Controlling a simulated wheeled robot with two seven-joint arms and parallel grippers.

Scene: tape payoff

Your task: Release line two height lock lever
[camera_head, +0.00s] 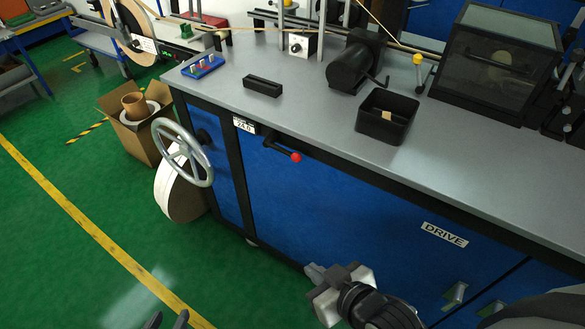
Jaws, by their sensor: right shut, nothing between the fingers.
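A lever with a red ball knob (296,156) sticks out below the front edge of the bench, beside a small plate reading about 24.0 (244,125). Its dark arm runs left from the knob to the bench front. A grey handwheel (183,152) is mounted to the left of it. My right gripper (322,273) is shut and empty, low in front of the blue cabinet, well below the red knob and not touching it. Only the fingertips of my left gripper (168,320) show at the bottom edge, apart, with nothing visible between them.
The grey bench top (225,85) carries a black bin (386,117), a black slotted block (263,86), a crank unit (352,62) and a yellow-knobbed lever (418,59). A cardboard box (137,125) stands left of the handwheel. The green floor at lower left is clear.

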